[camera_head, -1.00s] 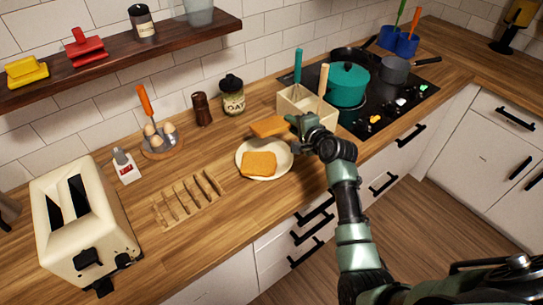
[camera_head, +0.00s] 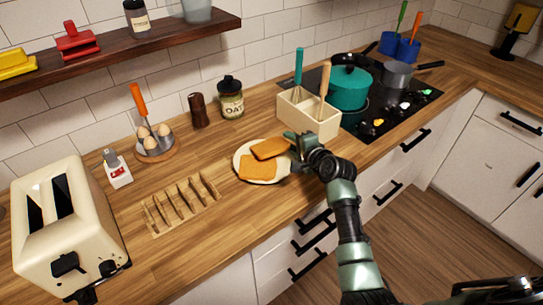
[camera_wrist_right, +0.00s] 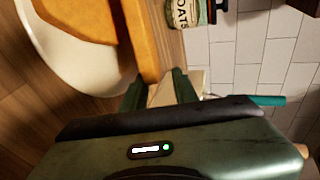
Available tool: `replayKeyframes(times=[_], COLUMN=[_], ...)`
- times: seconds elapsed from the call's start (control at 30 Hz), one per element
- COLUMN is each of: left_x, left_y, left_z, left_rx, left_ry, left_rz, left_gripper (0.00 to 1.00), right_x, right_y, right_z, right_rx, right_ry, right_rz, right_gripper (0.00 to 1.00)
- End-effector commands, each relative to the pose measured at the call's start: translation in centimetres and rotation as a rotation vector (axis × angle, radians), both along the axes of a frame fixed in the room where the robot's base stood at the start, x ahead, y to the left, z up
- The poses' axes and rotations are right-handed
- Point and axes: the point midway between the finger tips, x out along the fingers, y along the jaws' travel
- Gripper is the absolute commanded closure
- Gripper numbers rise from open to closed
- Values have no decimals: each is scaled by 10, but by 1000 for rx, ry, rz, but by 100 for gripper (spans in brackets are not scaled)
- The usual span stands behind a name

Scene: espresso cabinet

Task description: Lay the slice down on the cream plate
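The cream plate (camera_head: 240,172) is on the wooden counter and shows at the left of the wrist view (camera_wrist_right: 85,70). One toasted slice (camera_head: 258,168) lies on its front part. A second slice (camera_head: 270,148) is over the plate's back right part, close against the first; I cannot tell whether it rests fully on the plate. My right gripper (camera_head: 292,142) is at this slice's right end. In the right wrist view, its fingers (camera_wrist_right: 158,85) stand apart around the slice's end (camera_wrist_right: 145,45), with a gap beside the right finger. My left gripper is not in view.
A cream utensil box (camera_head: 310,120) stands just behind my right gripper. A wooden rack (camera_head: 182,205) and the toaster (camera_head: 65,230) are to the left. The oats jar (camera_head: 231,103) and egg holder (camera_head: 155,146) are near the wall. The stove with a teal pot (camera_head: 348,88) is to the right.

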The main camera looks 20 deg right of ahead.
Motion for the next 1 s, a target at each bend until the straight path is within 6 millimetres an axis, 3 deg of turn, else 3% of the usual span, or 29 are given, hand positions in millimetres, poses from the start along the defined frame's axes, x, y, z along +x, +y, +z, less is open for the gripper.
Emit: replayKeyframes(times=[0.27,0.73,1.0], left_x=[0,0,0], left_y=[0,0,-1], left_z=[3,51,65], left_rx=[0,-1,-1], left_ry=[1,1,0], left_rz=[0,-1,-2], left_gripper=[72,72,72], right_x=[-2,-52,-73], right_y=[0,-9,-12], right_z=[2,24,29], right_rx=[0,-1,-1], right_ry=[1,1,1], right_rz=[0,-1,-1], right_gripper=[72,72,72])
